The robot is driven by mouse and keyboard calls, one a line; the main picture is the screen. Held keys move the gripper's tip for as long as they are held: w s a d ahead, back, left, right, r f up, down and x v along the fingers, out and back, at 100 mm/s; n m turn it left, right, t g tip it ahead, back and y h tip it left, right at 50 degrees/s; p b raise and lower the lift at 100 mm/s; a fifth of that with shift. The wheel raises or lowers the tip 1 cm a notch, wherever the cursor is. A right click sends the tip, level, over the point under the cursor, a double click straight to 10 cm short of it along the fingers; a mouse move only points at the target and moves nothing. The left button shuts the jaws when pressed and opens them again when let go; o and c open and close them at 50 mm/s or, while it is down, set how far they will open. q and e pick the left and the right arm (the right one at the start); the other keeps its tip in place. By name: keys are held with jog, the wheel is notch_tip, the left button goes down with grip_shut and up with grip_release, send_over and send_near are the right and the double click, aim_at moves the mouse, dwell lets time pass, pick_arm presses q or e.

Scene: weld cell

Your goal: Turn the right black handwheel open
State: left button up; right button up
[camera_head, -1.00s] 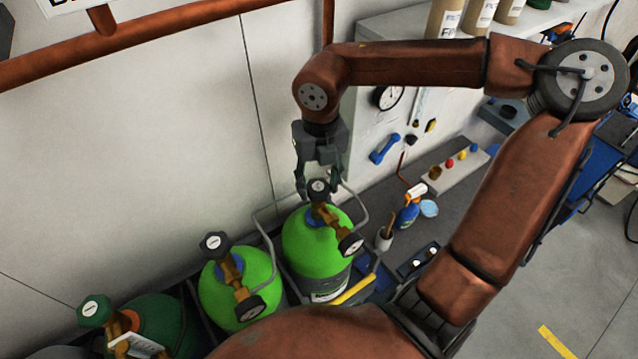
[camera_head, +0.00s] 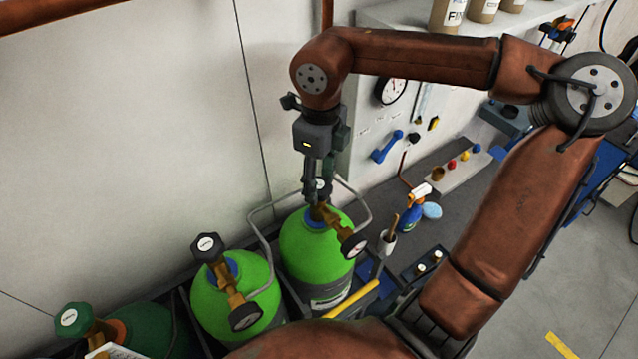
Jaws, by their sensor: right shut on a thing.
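The right black handwheel (camera_head: 322,186) sits on top of the brass valve (camera_head: 322,211) of the right bright green cylinder (camera_head: 312,250). My right gripper (camera_head: 319,187) points down from above and is shut on this handwheel, its fingers hiding much of it. A second black handwheel (camera_head: 207,246) sits on the left bright green cylinder (camera_head: 225,300), clear of the gripper. A green handwheel (camera_head: 73,319) tops a darker green cylinder at the lower left. My left gripper is not in view.
A grey rail (camera_head: 262,212) loops around the cylinders. The pale wall is close behind.

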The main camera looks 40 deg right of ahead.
aim_at(320, 184)
jog(key=shift+f+n, duration=0.1)
jog(key=shift+n, duration=1)
jog(key=shift+b, duration=0.3)
jog(key=o, duration=1.2)
jog(key=shift+c, duration=0.2)
jog(key=shift+r, duration=3.8)
jog(key=shift+d, duration=0.1)
